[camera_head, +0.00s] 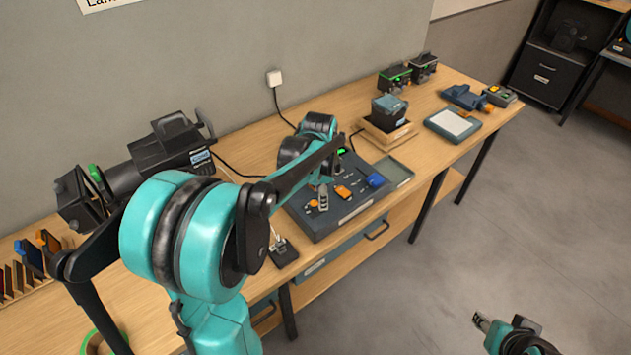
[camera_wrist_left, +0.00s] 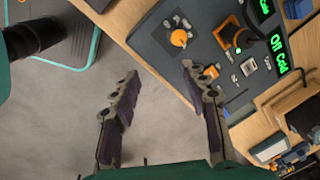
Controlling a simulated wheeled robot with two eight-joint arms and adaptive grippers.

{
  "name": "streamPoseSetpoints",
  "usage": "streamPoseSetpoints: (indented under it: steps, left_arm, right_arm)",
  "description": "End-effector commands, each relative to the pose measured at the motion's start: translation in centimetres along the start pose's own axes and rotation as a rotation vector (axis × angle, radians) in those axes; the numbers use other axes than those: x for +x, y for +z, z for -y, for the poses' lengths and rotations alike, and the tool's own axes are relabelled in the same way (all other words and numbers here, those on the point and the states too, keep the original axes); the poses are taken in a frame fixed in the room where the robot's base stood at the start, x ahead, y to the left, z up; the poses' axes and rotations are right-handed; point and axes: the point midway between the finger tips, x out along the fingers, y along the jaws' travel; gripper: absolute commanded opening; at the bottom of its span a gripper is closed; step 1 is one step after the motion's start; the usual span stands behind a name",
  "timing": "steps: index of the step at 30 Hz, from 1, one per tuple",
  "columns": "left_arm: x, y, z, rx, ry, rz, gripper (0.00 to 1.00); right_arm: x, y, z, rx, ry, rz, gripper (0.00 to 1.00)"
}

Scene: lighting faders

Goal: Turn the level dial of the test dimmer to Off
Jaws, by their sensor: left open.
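The dark slanted console (camera_head: 330,218), which appears to be the test dimmer, sits on the wooden bench. In the left wrist view the console (camera_wrist_left: 150,42) carries an orange knob (camera_wrist_left: 180,38) on a dark square plate with marks around it. Green displays (camera_wrist_left: 281,53) on it read "Off" and "Cold"; which control each belongs to is unclear. My left gripper (camera_wrist_left: 160,75) is open and empty, its fingers apart and not around the knob; it also shows over the console's near-left part in the head view (camera_head: 323,198). My right gripper (camera_head: 482,321) is low at right, away from the bench; its jaws are unclear.
Beside the knob are an orange guard (camera_wrist_left: 225,32) and small switches. A flat green-grey tray (camera_head: 394,170) lies right of the console, and a boxed dark device (camera_head: 388,112) stands behind it. A stage lamp (camera_head: 170,150) stands at left. Open floor lies in front.

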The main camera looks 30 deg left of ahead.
Motion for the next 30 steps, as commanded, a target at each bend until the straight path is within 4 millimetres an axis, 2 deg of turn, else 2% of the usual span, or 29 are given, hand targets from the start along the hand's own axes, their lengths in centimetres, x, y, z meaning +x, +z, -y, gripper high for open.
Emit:
streamPoseSetpoints:
  steps: [1, 3, 9, 14, 24, 30]
  left_arm:
    - [-0.7, 0.2, 1.6, 0.052, 0.028, 0.013, 0.45]
    - [-0.2, 0.7, 3.0, 0.123, 0.062, 0.025, 0.45]
    - [1.1, 1.4, 4.7, 0.239, 0.12, 0.037, 0.45]
    - [3.0, 1.6, 4.7, 0.255, 0.127, 0.037, 0.45]
    - [8.2, 1.8, 4.0, 0.254, 0.126, 0.037, 0.45]
    - [9.1, 1.9, 3.9, 0.253, 0.125, 0.037, 0.45]
  right_arm:
    - [-1.7, -1.2, 0.0, 0.0, 0.0, 0.0, 0.4]
    - [-2.6, -1.8, 0.0, 0.0, 0.0, 0.0, 0.4]
    - [-3.7, -2.6, 0.0, 0.0, 0.0, 0.0, 0.4]
    - [-3.3, -2.4, 0.0, 0.0, 0.0, 0.0, 0.4]
    - [-2.5, -1.7, 0.0, 0.0, 0.0, 0.0, 0.4]
    - [-2.4, -1.7, 0.0, 0.0, 0.0, 0.0, 0.4]
